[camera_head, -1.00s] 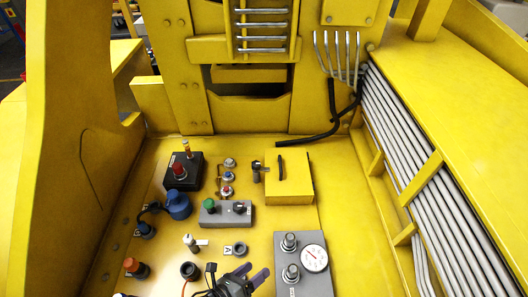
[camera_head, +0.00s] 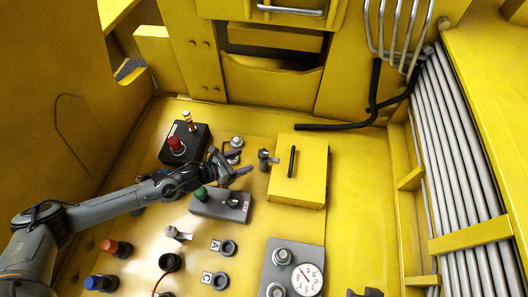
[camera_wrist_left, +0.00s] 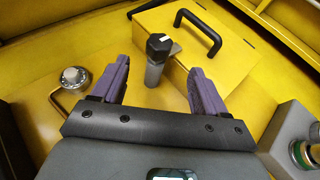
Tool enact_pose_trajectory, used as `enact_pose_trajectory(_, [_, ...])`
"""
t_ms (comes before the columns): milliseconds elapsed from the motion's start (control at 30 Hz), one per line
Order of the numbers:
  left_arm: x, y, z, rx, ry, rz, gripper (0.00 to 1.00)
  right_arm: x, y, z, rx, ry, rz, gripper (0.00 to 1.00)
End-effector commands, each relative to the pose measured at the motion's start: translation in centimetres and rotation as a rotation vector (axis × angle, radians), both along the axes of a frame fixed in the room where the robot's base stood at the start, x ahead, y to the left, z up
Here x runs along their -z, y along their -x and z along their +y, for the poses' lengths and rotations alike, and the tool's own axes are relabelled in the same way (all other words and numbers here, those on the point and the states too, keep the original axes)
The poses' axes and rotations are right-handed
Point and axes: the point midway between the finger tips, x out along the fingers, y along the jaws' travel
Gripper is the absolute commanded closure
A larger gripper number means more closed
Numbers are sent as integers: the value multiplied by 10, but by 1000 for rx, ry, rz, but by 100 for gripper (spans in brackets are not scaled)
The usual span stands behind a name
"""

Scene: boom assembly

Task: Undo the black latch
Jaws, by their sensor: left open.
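The black latch (camera_head: 264,156) is a small black-capped grey post at the left side of the yellow box (camera_head: 293,190), which has a black handle on its lid. In the left wrist view the latch's black cap (camera_wrist_left: 159,44) and grey stem stand upright, with a small tab toward the box. My left gripper (camera_head: 243,162) is open and empty, just left of the latch. In the left wrist view its purple fingers (camera_wrist_left: 160,72) are spread, with the latch ahead between them, apparently untouched. My right gripper cannot be made out.
A grey box with a green button (camera_head: 201,194) lies below the left gripper. A black box with a red button (camera_head: 176,146) is behind it. A round metal fitting (camera_wrist_left: 74,78) is left of the fingers. A gauge (camera_head: 307,279) stands lower right.

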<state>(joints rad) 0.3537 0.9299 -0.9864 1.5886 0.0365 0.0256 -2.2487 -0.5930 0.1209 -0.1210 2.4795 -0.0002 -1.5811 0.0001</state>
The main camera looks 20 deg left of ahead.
Motion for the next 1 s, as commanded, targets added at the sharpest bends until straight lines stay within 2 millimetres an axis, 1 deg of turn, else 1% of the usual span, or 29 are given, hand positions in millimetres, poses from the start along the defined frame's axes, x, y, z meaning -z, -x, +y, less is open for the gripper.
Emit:
enact_pose_trajectory(167, [4,-17,-12,0,3,-4,27,-7,-4,0,0,0,-11,57])
enact_pose_trajectory(400, [19,-47,-32,-1,3,-4,27,-13,-5,0,1,-1,-13,57])
enact_pose_trajectory(600, [30,-66,-45,0,2,-2,27,-15,-5,0,1,-1,-14,57])
enact_pose_trajectory(800, [36,-77,-53,1,3,-3,27,-16,-6,0,1,-1,-15,57])
enact_pose_trajectory(1000, [38,-80,-55,0,2,-2,27,-16,-6,0,1,-1,-15,57])
